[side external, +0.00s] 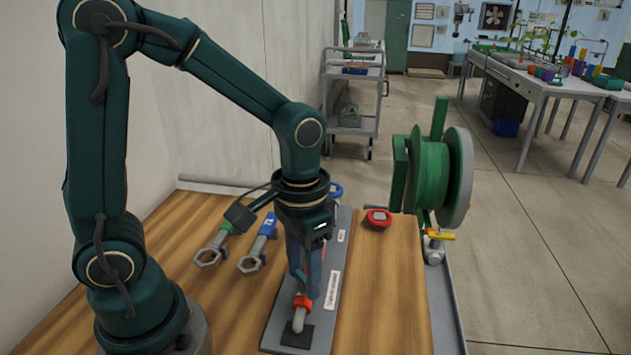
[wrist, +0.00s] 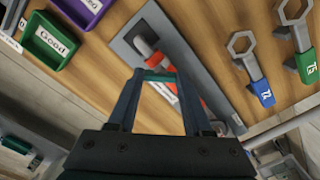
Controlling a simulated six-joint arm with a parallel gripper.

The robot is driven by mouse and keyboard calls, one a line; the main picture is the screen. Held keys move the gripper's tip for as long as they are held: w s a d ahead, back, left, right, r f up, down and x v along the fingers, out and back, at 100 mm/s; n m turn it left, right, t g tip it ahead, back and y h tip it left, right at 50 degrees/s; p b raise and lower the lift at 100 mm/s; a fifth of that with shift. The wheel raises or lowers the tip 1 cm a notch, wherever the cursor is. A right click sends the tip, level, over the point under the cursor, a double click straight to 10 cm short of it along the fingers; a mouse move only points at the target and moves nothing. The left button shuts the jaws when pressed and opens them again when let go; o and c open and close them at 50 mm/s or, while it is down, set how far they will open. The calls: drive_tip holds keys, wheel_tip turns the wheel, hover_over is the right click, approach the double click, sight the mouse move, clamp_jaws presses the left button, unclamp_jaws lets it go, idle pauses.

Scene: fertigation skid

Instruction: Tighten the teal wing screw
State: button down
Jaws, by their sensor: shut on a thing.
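The teal wing screw (wrist: 157,76) shows as a teal bar between my fingertips in the wrist view. My gripper (wrist: 155,78) is shut on it, with one finger on each side. In the side view my gripper (side external: 303,280) points straight down over the grey mounting plate (side external: 341,262), and the screw is mostly hidden there by the fingers. A grey pipe bend with an orange-red collar (side external: 302,301) sits on the plate just below my fingertips. It also shows in the wrist view (wrist: 143,46). I cannot tell how far the screw is turned in.
A green-handled wrench (side external: 211,252) and a blue-handled wrench (side external: 258,249) lie left of the plate. A blue ring (side external: 335,190) and a red device (side external: 377,218) are behind. A green hose reel (side external: 435,170) stands right. Green (wrist: 47,41) and purple bins show in the wrist view.

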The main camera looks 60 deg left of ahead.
sight(303, 277)
drive_tip(key=m, duration=0.4)
drive_tip(key=shift+m, duration=2.3)
drive_tip(key=shift+c, duration=1.6)
unclamp_jaws()
drive_tip(key=shift+r, duration=2.6)
